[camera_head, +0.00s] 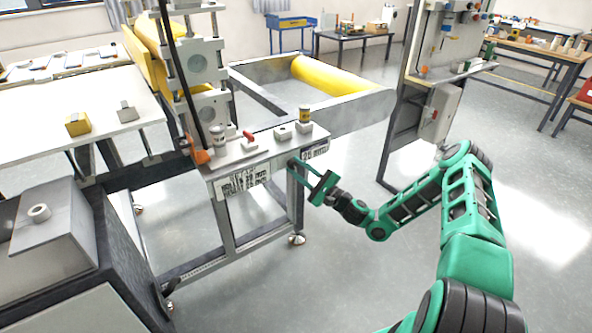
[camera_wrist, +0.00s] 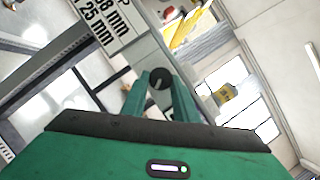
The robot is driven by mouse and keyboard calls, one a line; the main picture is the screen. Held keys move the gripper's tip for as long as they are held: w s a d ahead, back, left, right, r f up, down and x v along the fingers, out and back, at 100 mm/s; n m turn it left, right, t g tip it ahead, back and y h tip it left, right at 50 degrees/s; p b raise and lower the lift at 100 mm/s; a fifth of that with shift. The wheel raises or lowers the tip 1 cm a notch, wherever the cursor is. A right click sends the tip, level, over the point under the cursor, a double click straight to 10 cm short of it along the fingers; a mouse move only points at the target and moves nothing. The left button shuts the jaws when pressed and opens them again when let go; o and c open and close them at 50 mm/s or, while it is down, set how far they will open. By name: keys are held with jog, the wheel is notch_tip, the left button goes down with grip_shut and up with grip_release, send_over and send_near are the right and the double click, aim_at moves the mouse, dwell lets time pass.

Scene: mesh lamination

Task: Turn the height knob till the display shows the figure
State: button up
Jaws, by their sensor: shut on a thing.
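The height knob (camera_wrist: 160,78) is a small dark round knob with a pale line on its face. It is on the front face of the machine's panel, and its tip shows between the two green fingers in the wrist view. My gripper (camera_head: 292,164) reaches in from the right and is shut on the knob; it also shows in the wrist view (camera_wrist: 160,88). A small white display (camera_head: 315,152) right of the knob seems to read 25 mm, too small to be sure. A larger label (camera_head: 243,182) left of the knob has lines of text, including 25 mm in the wrist view (camera_wrist: 105,25).
A red switch (camera_head: 249,137) and a yellow-topped post (camera_head: 305,117) stand on top of the panel. A white table (camera_head: 60,105) with a yellow block is at left. The floor right of the machine is clear.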

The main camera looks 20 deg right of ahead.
jog(key=o, duration=1.1)
jog(key=shift+d+f, duration=0.15)
jog(key=shift+f, duration=0.1)
jog(key=shift+c, duration=0.2)
jog(key=shift+r, duration=0.1)
jog(key=v, duration=1)
jog(key=shift+s+d, duration=0.2)
jog(key=shift+s, duration=0.05)
